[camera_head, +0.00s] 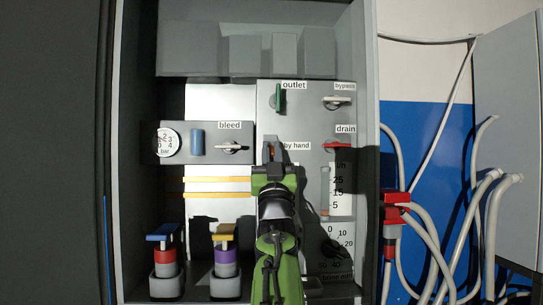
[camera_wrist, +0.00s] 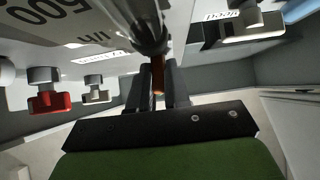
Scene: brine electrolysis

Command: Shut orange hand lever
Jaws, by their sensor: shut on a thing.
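The orange hand lever (camera_head: 272,150) is on the grey panel, left of the "by hand" label (camera_head: 296,146). Most of it is hidden behind my gripper in the head view. In the wrist view a narrow orange-brown strip of the lever (camera_wrist: 158,74) shows between the two dark fingers, below a round grey metal fitting (camera_wrist: 148,28). My gripper (camera_head: 272,158) reaches up from below in the head view, and its fingers also show in the wrist view (camera_wrist: 158,92). It is shut on the lever. The lever's exact angle cannot be told.
Close by are the green outlet handle (camera_head: 279,97), the grey bypass handle (camera_head: 337,103), the red drain handle (camera_head: 338,146) and the bleed handle (camera_head: 232,147). A gauge (camera_head: 165,141) sits left. Cabinet walls flank the panel; hoses (camera_head: 440,235) hang outside to the right.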

